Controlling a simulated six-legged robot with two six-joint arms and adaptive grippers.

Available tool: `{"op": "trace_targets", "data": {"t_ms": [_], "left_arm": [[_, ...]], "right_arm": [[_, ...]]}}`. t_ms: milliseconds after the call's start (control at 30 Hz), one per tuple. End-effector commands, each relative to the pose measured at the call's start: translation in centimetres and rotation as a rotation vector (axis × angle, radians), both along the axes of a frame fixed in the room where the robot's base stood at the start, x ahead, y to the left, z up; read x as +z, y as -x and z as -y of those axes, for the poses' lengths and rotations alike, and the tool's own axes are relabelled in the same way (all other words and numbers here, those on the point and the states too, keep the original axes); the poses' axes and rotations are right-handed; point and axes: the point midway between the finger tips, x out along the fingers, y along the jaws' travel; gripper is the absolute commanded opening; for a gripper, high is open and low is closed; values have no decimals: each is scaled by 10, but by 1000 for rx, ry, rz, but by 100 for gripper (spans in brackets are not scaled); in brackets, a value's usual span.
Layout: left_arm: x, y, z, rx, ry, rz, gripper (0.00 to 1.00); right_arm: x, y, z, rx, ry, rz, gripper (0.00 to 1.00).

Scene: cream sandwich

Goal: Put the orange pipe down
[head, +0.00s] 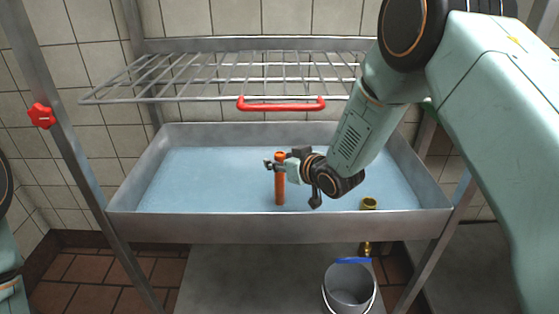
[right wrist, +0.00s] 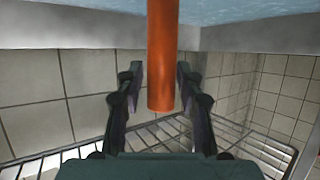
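The orange pipe (head: 280,188) stands upright in the blue water of the metal basin (head: 290,228), near the middle. My right gripper (head: 277,165) is at the upper part of the pipe, reaching in from the right. In the right wrist view the pipe (right wrist: 163,55) runs between the two fingers of the gripper (right wrist: 160,80). The fingers stand apart, with a narrow gap showing on each side of the pipe. The pipe's foot under the water is hard to make out. My left gripper is out of view.
A wire rack (head: 200,80) with a red handle (head: 281,106) hangs above the back of the basin. A brass fitting (head: 369,203) stands at the basin's front right. A bucket (head: 349,287) is below. A red knob (head: 41,116) is on the left post. The basin's left half is clear.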

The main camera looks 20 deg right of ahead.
Motion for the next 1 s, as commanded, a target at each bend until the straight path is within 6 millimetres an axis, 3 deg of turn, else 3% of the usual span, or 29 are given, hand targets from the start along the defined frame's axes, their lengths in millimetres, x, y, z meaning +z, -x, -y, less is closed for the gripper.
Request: {"op": "trace_targets", "data": {"t_ms": [467,1000], "left_arm": [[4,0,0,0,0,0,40],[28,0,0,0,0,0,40]], "right_arm": [[8,0,0,0,0,1,47],[44,84,28,-3,-5,-2,47]]}}
